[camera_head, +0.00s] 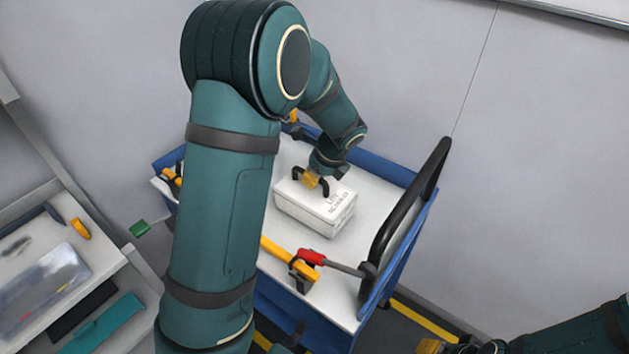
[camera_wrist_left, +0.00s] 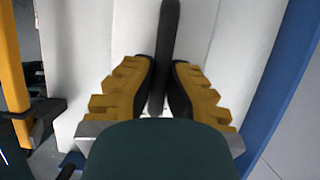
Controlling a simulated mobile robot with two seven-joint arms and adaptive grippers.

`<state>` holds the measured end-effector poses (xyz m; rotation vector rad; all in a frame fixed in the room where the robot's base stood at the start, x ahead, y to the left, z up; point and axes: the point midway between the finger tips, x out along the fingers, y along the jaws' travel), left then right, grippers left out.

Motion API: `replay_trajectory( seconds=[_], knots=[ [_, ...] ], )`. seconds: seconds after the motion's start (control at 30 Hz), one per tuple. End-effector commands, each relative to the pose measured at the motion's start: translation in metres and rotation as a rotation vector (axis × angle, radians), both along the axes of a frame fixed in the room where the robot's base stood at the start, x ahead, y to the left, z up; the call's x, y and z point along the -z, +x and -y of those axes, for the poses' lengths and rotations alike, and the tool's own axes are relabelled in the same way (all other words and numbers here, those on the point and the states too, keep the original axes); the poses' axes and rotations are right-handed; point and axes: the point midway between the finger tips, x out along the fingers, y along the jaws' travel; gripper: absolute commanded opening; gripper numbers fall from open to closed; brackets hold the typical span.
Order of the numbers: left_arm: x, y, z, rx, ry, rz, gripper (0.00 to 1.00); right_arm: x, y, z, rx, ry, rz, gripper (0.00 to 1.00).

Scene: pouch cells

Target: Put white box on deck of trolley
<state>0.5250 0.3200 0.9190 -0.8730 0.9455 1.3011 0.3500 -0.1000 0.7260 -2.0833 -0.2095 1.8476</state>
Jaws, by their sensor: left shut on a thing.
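The white box (camera_head: 312,210) has dark print and a black handle (camera_wrist_left: 166,45) on its top. It is at the white deck of the blue trolley (camera_head: 382,190), in the middle part; whether its underside touches the deck is hard to tell. My left gripper (camera_head: 312,180) reaches down from above, its yellow fingers on the handle. In the left wrist view the fingers (camera_wrist_left: 163,88) lie on both sides of the handle, shut on it. My right gripper (camera_head: 440,346) shows only partly at the bottom right edge; its fingertips are not clear.
A yellow clamp (camera_head: 285,257) and a red-handled tool (camera_head: 325,261) lie at the deck's near side. A black push handle (camera_head: 405,215) rises at the trolley's right end. A bench with a clear case (camera_head: 45,285) stands at left. My left arm hides part of the trolley.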

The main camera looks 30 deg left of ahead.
Motion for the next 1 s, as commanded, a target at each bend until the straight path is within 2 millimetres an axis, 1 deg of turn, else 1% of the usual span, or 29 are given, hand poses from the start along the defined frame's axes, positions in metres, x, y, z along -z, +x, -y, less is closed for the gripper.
replay_trajectory(
  seconds=[0.03,0.1,0.37,0.4,0.43,0.77,0.87,0.97,1.0],
  knots=[
    [0.006,0.000,0.000,-0.001,0.001,0.001,0.00,0.003,0.000,0.000,0.000,0.000,0.001,0.47],
    [0.008,0.000,-0.001,-0.001,0.001,0.002,0.00,0.003,0.001,0.000,0.001,0.000,0.002,0.47],
    [0.008,0.001,0.000,-0.001,0.001,0.003,0.00,0.003,0.001,0.000,0.001,0.000,0.002,0.47],
    [0.009,0.000,0.000,-0.001,0.000,0.000,0.27,0.003,0.001,0.000,0.001,0.000,0.002,0.47],
    [0.008,0.000,0.000,-0.001,0.000,0.000,0.34,0.003,0.001,0.000,0.001,0.000,0.002,0.47],
    [0.006,0.000,0.000,-0.001,0.000,0.001,0.34,0.002,0.001,0.000,0.001,0.000,0.002,0.47],
    [-0.002,0.000,0.003,0.000,-0.001,0.003,0.34,-0.001,0.000,0.000,0.000,0.000,0.001,0.47],
    [-0.016,0.000,0.009,0.001,-0.001,0.004,0.34,-0.006,-0.001,0.000,0.001,0.000,-0.001,0.47],
    [-0.024,0.000,0.012,0.001,-0.001,0.005,0.34,-0.008,-0.001,0.000,0.000,0.000,-0.002,0.47]
  ],
)
